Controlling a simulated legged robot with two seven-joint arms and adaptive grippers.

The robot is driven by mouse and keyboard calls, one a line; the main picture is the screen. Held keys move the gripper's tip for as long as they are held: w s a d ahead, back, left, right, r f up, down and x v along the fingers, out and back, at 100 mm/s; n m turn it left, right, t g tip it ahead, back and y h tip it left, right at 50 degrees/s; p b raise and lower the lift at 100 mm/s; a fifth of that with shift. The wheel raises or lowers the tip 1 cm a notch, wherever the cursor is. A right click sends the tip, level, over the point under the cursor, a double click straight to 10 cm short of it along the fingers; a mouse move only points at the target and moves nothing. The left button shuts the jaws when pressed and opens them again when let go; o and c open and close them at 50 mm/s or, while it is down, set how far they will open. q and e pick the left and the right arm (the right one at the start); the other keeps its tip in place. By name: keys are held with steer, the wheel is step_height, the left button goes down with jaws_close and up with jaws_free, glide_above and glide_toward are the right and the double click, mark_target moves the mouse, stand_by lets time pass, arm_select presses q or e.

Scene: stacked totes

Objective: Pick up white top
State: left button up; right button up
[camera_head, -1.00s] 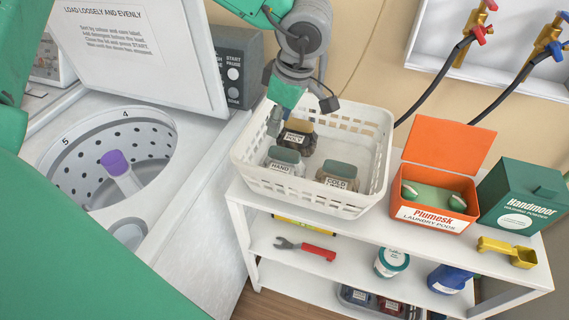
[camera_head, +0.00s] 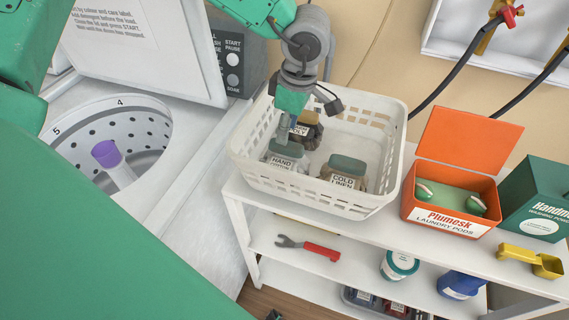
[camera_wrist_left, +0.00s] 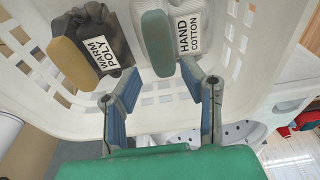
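A white bundle with a grey-green end and a label reading HAND COTTON (camera_head: 287,162) lies in the white laundry basket (camera_head: 330,200). It also shows in the left wrist view (camera_wrist_left: 189,28). My left gripper (camera_head: 283,140) is over this bundle in the head view and hides part of it. In the left wrist view its two blue-padded fingers (camera_wrist_left: 160,74) are apart, on either side of the bundle's grey-green end, with nothing gripped. I cannot tell whether they touch it. My right gripper is not in view.
A dark WARM POLY bundle (camera_head: 307,132) and a COLD LINEN bundle (camera_head: 345,174) lie close by in the basket. The basket walls surround the gripper. An orange pod box (camera_head: 452,190) stands right of the basket, and an open washer (camera_head: 110,135) is at left.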

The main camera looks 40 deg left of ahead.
mark_target(288, 145)
arm_select(q)
steer(key=f, duration=0.4)
steer(key=shift+a+f, duration=0.35)
steer(key=shift+f, duration=0.05)
steer(key=shift+d+f, duration=0.1)
steer(key=shift+d, duration=0.05)
steer(key=shift+s+d, duration=0.1)
steer(key=shift+d, duration=0.2)
steer(key=shift+c, duration=0.8)
steer(key=c, duration=0.7)
steer(key=shift+a, duration=0.15)
jaws_close()
steer(key=shift+a+r, duration=0.15)
steer(key=shift+r, duration=0.2)
step_height(288, 145, up, 10)
steer(key=shift+f+p, duration=0.15)
steer(key=shift+p, duration=0.2)
